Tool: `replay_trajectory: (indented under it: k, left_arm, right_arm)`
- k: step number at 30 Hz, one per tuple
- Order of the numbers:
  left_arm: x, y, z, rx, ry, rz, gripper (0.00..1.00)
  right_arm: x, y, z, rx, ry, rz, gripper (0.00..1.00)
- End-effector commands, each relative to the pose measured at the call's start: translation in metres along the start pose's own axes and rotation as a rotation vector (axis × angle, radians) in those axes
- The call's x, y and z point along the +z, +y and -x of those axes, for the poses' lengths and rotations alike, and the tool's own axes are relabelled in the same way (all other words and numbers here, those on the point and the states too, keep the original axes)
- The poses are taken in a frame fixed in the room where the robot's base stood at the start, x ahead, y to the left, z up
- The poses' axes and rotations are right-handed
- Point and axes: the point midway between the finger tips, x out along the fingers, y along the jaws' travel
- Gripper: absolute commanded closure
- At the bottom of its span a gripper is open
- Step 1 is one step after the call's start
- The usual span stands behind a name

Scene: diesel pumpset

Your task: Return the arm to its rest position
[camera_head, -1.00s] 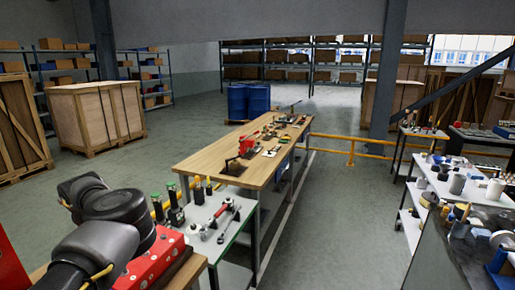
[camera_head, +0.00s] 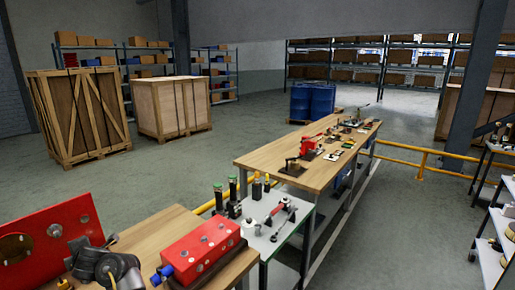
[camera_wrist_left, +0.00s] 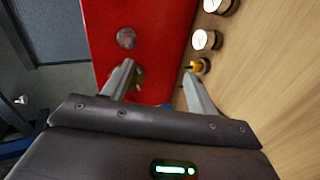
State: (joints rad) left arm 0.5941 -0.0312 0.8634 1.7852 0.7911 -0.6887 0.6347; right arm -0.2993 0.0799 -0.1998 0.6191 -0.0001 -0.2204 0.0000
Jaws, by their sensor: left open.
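My left arm (camera_head: 112,268) shows at the lower left of the head view, low beside the red parts on the near wooden bench. In the left wrist view my left gripper (camera_wrist_left: 160,80) is open, with two spread fingers and nothing held between them. A red panel (camera_wrist_left: 150,30) lies beyond the fingers in that view. A small brass fitting (camera_wrist_left: 195,66) and round white gauges (camera_wrist_left: 207,40) are near the right finger. I cannot tell whether the fingers touch anything. My right gripper is not in view.
A red block (camera_head: 200,250) and an upright red panel (camera_head: 45,240) are on the near bench (camera_head: 155,235). A small tool table (camera_head: 262,240) adjoins a long workbench (camera_head: 240,160). Crates (camera_head: 80,115) stand at the back left. The floor (camera_head: 180,180) between is clear.

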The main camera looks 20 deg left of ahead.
Motion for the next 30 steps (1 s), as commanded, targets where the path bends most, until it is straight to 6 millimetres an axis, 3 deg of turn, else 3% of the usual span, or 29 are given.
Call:
replay_trajectory:
  k: [2, 5, 9, 11, 15, 18, 24, 30]
  left_arm:
    - [0.016, -0.003, 0.021, 0.081, -0.112, -0.290, 0.42]
    - [0.049, -0.029, 0.058, 0.151, -0.278, -0.667, 0.42]
    - [0.083, -0.107, 0.128, 0.207, -0.531, -1.191, 0.42]
    - [0.087, -0.146, 0.158, 0.220, -0.637, -1.382, 0.42]
    - [0.075, -0.227, 0.225, 0.237, -0.861, -1.743, 0.42]
    - [0.057, -0.268, 0.261, 0.232, -0.986, -1.908, 0.42]
    - [0.025, -0.318, 0.315, 0.253, -1.171, -2.141, 0.42]
    - [-0.009, -0.350, 0.359, 0.278, -1.331, -2.310, 0.42]
  right_arm:
    - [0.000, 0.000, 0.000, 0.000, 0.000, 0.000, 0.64]
    - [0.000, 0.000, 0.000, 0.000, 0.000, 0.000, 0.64]
    - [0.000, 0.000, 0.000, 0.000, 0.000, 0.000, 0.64]
    - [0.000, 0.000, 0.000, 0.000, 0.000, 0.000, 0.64]
    - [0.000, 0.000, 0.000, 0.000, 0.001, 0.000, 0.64]
    - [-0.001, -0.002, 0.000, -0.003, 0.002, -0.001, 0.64]
    - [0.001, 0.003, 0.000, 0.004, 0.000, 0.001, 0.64]
    - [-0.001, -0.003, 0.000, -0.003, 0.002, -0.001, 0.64]
